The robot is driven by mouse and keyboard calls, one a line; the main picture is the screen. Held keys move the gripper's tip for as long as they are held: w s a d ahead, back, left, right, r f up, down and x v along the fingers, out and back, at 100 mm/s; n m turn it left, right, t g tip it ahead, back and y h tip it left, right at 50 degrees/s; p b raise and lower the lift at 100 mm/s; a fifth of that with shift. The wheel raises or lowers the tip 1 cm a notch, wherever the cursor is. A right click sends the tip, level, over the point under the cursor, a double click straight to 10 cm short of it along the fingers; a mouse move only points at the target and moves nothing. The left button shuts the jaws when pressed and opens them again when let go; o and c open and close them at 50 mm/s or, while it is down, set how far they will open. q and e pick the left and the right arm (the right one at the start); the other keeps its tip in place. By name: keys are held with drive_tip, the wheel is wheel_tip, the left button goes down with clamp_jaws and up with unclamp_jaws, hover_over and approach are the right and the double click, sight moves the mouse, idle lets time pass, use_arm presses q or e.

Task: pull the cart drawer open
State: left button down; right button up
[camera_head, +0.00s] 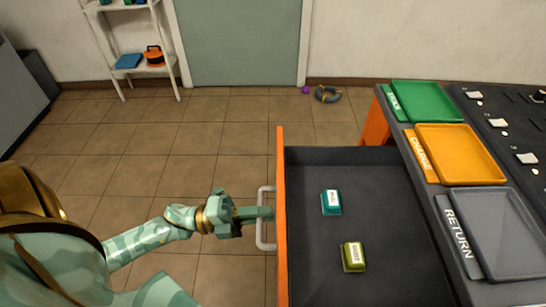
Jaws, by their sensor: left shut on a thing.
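The cart drawer (390,228) stands open, pulled out to the left from under the cart top. Its orange front (281,220) carries a pale bar handle (262,240). My left gripper (262,212) reaches in from the left and is shut on the handle. Inside the drawer lie a teal battery (331,203) and, nearer, an olive-yellow battery (353,257), each with a white label. My right gripper is not in view.
The cart top at right holds a green tray (425,100), an orange tray (460,153) and a grey tray (505,232) beside a "RETURN" label. A coiled grey item (328,94) and a purple ball (306,90) lie by the back wall. A white shelf (133,50) stands at back left. The tiled floor between is clear.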

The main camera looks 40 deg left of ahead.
use_arm(q)
drive_tip(key=shift+s+a, duration=0.1)
drive_tip(key=c, duration=1.8)
unclamp_jaws()
drive_tip(key=v, duration=1.6)
drive_tip(key=shift+s+a, duration=0.1)
drive_tip(key=shift+a, duration=0.05)
